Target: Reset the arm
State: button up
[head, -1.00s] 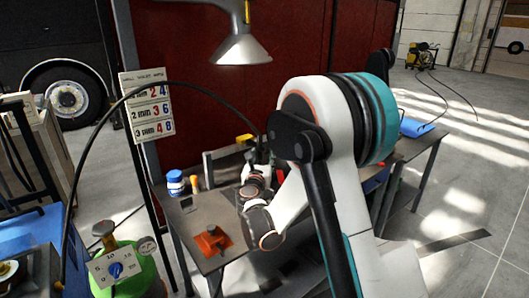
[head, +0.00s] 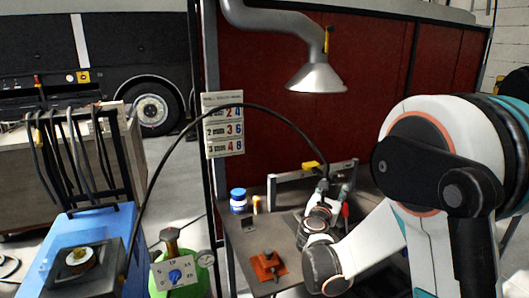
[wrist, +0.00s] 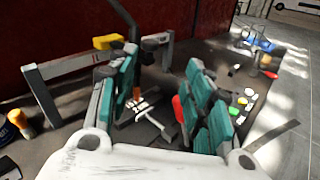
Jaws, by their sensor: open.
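My arm fills the right side of the head view, white with teal and black joints. It reaches over the grey workbench (head: 240,240). My gripper (head: 335,190) is above the bench, near the grey metal frame (head: 290,178). In the wrist view my gripper (wrist: 165,95) shows its two teal-padded fingers spread apart, with nothing held between them. Grey and white parts on the bench top show through the gap. A yellow piece (wrist: 108,42) at the frame is close beside the left finger; whether they touch I cannot tell.
A blue-and-white jar (head: 238,200) and an orange block (head: 268,265) sit on the bench. A lamp-like hood (head: 315,78) hangs above. Small coloured pieces (wrist: 243,100) lie right of my gripper.

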jog(key=s+d+r+m+g+y, duration=0.1)
jog(key=s+r+m+g, duration=0.15)
jog(key=s+m, duration=0.6)
jog(key=s+d+r+m+g+y, duration=0.1)
jog(key=s+d+r+m+g, duration=0.15)
jog(key=s+m, duration=0.55)
jog(key=s+a+f+m+g+y, duration=0.1)
jog(key=s+a+m, duration=0.4)
jog(key=s, duration=0.6)
jog(key=s+a+f+m+g+y, duration=0.2)
jog(key=s+a+f+m+y, duration=0.2)
jog(key=s+m, duration=0.3)
jog(key=s+y, duration=0.1)
jog(key=s, duration=0.3)
jog(key=shift+a+f, duration=0.15)
jog(key=shift+a, duration=0.2)
